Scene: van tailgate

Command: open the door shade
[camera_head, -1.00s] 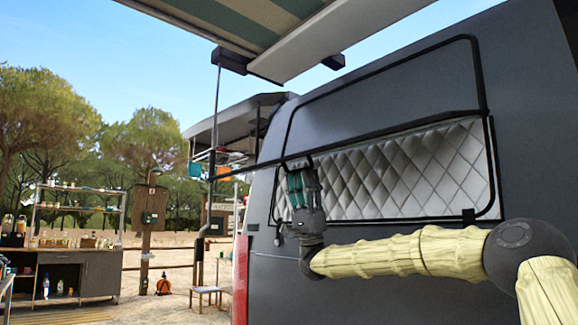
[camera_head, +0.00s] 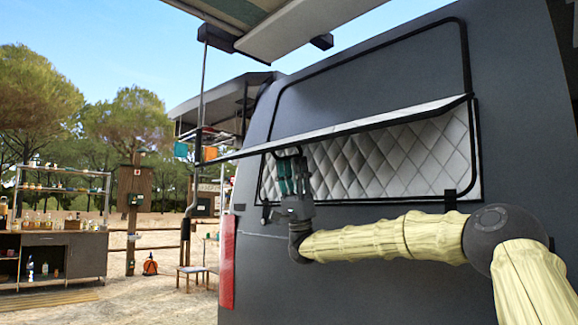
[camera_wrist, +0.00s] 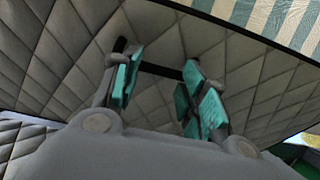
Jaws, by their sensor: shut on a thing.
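Grey quilted lining (camera_head: 385,165) shows below that edge. My gripper (camera_head: 291,160) is at the lower edge, left of the middle, with its fingers pointing up. In the wrist view, the teal-padded fingers (camera_wrist: 160,75) are around a dark bar handle (camera_wrist: 163,70) against the quilted lining. The pads partly hide the handle, so their exact contact is hard to see.
A striped awning (camera_head: 235,12) hangs above. A red tail light (camera_head: 227,262) is on the van's left corner. Shelves with bottles (camera_head: 60,185) and a small stool (camera_head: 192,275) stand at left. Open sandy ground lies between them.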

